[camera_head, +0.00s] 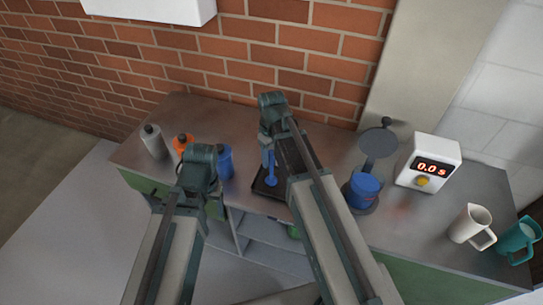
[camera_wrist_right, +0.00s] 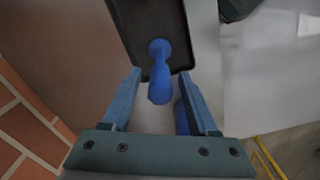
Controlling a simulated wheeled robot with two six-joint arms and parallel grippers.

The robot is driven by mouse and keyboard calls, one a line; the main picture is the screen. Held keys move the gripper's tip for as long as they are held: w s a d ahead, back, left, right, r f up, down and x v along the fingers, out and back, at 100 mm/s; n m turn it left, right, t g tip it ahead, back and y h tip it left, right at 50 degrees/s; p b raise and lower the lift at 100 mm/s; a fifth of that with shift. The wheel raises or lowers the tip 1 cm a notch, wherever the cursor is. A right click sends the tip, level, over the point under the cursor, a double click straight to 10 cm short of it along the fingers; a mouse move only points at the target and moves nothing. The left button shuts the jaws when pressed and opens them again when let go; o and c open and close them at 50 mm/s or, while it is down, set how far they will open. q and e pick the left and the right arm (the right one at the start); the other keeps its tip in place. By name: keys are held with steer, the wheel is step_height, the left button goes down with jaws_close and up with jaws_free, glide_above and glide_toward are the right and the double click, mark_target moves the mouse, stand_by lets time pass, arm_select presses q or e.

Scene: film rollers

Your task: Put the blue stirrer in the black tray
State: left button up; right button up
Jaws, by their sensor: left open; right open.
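The blue stirrer (camera_head: 271,170) stands upright in the black tray (camera_head: 262,193), its round foot on the tray floor. In the right wrist view the stirrer (camera_wrist_right: 160,88) points up towards the camera, with the tray (camera_wrist_right: 150,10) beneath it. My right gripper (camera_wrist_right: 159,73) is open above the tray, with the stirrer showing between its fingers and no grip on it; in the head view its wrist hides part of the tray. My left gripper (camera_head: 190,198) is open and empty in front of the bottles; its fingers are mostly hidden by its wrist.
Grey (camera_head: 153,142), orange (camera_head: 182,143) and blue (camera_head: 226,162) bottles stand at the left of the bench. A blue-filled round container (camera_head: 363,190), a timer box (camera_head: 430,162) reading 0.0 s, a white jug (camera_head: 469,225) and a teal jug (camera_head: 517,241) stand at the right.

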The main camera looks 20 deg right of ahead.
step_height(320, 180, up, 10)
steer(key=p, duration=0.8)
steer(key=shift+f, duration=0.2)
steer(key=s+a+m, duration=0.1)
steer(key=s+a, duration=0.4)
steer(key=s, duration=0.2)
steer(key=s+a+m+h, duration=0.1)
steer(key=s+a, duration=0.4)
steer(key=s, duration=0.2)
steer(key=shift+s+m, duration=0.3)
steer(key=shift+m, duration=0.1)
steer(key=shift+a, duration=0.1)
